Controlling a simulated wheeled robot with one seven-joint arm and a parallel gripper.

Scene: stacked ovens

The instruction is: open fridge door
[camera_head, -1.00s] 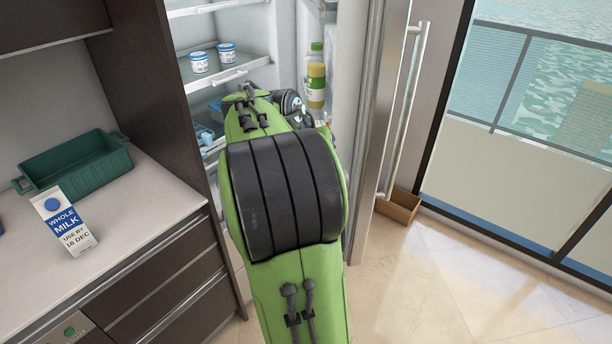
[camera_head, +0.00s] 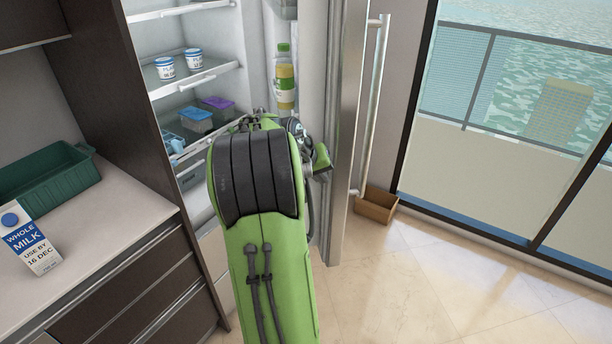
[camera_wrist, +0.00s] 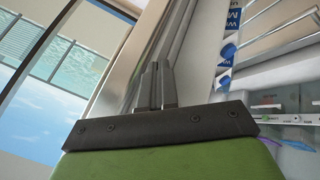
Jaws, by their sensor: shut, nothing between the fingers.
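The fridge door (camera_head: 347,130) stands open to the right of the fridge interior in the head view, with its long metal handle (camera_head: 373,110) on the outer face. Bottles sit on the door's inner shelf. My green arm reaches toward the inner side of the door, and its end is partly hidden behind the arm links. In the wrist view my gripper (camera_wrist: 156,85) is shut and empty, its dark fingers together close to the door (camera_wrist: 185,50). I cannot tell whether the fingers touch it.
The fridge shelves (camera_head: 195,80) hold white-and-blue cups (camera_head: 165,67) and small containers (camera_head: 195,115). On the left counter (camera_head: 125,215) stand a milk carton (camera_head: 32,240) and a green tray (camera_head: 45,175). A cardboard box (camera_head: 376,205) lies on the floor by the window. The floor at right is clear.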

